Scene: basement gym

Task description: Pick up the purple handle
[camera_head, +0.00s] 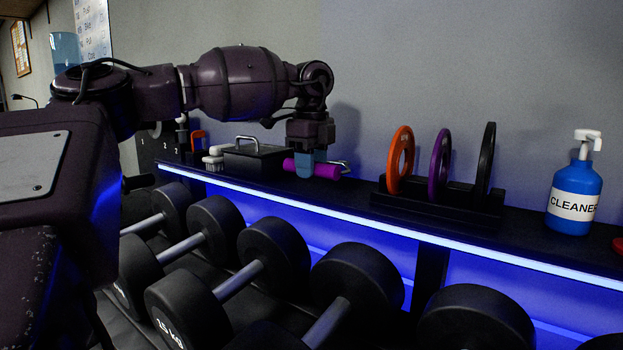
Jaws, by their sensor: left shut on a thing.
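The purple handle (326,171) is a short horizontal cylinder at the shelf's back, left of the middle of the head view. A metal hook or loop shows at its right end. My left gripper (305,165) points down from above and is shut on the purple handle, with a blue-grey finger across its middle. The handle is at about the height of the shelf top; I cannot tell whether it touches the shelf. The part of the handle behind the finger is hidden. My right gripper is not in view.
The black shelf (350,195) has a lit front edge. Left of the handle are a black box with a metal handle (255,155) and a brush (213,160). Right are upright plates in a rack (436,203) and a blue cleaner bottle (574,200). Dumbbells (357,280) fill the space below.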

